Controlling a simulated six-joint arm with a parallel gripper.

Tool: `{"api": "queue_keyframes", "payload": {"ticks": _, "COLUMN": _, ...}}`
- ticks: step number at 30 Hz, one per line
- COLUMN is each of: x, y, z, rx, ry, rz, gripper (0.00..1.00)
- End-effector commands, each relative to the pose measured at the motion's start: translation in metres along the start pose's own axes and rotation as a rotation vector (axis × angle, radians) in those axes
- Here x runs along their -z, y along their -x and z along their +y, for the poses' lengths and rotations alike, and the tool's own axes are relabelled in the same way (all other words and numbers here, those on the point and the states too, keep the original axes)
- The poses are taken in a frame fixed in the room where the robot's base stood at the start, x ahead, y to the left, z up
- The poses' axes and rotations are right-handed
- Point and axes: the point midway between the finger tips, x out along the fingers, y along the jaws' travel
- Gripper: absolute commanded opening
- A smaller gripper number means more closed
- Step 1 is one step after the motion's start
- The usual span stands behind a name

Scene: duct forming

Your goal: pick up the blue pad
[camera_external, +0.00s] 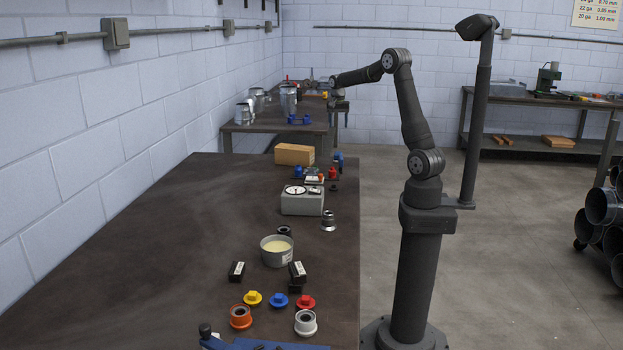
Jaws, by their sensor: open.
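Several blue things are in view, and I cannot tell for sure which is the blue pad. A small blue piece with a raised top (279,300) lies on the near dark table, between a yellow one (252,298) and a red one (305,302). Small blue pieces (306,120) sit on the far table, and another blue piece (298,171) stands mid-table. A flat blue object (270,346) is cut off by the bottom edge. My gripper (338,104) is open, small in view, at the far table's right end, well away from the near table's pieces.
The near table (130,240) is bare on its left. Along its right side stand a grey tub (277,252), a grey box with a dial (302,202), a cardboard-coloured block (294,154), black blocks (237,271), an orange ring (240,317) and a white ring (305,322).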

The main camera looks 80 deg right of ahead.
Motion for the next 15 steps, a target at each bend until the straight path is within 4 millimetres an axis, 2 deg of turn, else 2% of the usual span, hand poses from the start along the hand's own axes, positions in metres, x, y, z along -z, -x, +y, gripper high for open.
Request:
{"api": "queue_keyframes", "payload": {"ticks": 1, "x": -0.012, "y": -0.001, "z": -0.002, "rx": -0.011, "ry": -0.007, "rz": 0.052, "gripper": 0.60}}
{"api": "queue_keyframes", "payload": {"ticks": 3, "x": -0.025, "y": -0.003, "z": -0.004, "rx": -0.018, "ry": -0.024, "rz": 0.134, "gripper": 0.60}}
{"api": "queue_keyframes", "payload": {"ticks": 7, "x": -0.043, "y": -0.005, "z": -0.006, "rx": -0.004, "ry": -0.040, "rz": 0.255, "gripper": 0.60}}
{"api": "queue_keyframes", "payload": {"ticks": 11, "x": -0.050, "y": -0.009, "z": -0.008, "rx": 0.012, "ry": -0.046, "rz": 0.309, "gripper": 0.60}}
{"api": "queue_keyframes", "payload": {"ticks": 15, "x": -0.043, "y": -0.029, "z": -0.008, "rx": 0.013, "ry": -0.049, "rz": 0.313, "gripper": 0.60}}
